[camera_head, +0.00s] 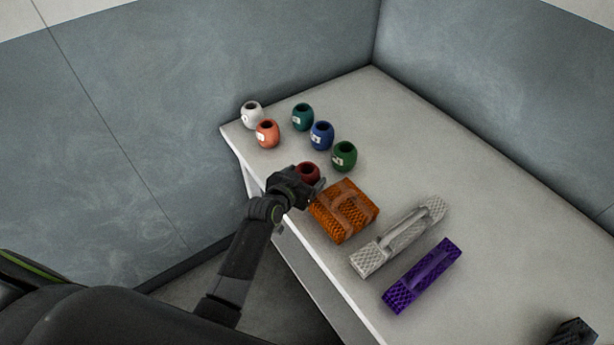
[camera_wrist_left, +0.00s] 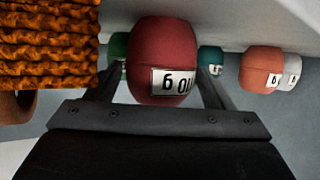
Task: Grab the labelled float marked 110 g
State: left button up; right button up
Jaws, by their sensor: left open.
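A dark red float (camera_head: 308,172) stands on the table near its left edge. In the left wrist view the red float (camera_wrist_left: 165,60) carries a white label that appears upside down and reads as 110 g. My left gripper (camera_head: 312,184) is open at the red float. In the left wrist view its two fingers (camera_wrist_left: 160,80) stand on either side of the float, with no clear sign of closing on it.
White (camera_head: 251,115), orange-red (camera_head: 267,133), teal (camera_head: 302,117), blue (camera_head: 321,135) and green (camera_head: 344,156) floats stand beyond. An orange net bundle (camera_head: 343,211) is close beside the gripper. Grey (camera_head: 400,237) and purple (camera_head: 423,276) bundles lie nearer.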

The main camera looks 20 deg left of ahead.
pick_arm(q)
jog(key=c, duration=0.8)
jog(key=shift+o, duration=0.2)
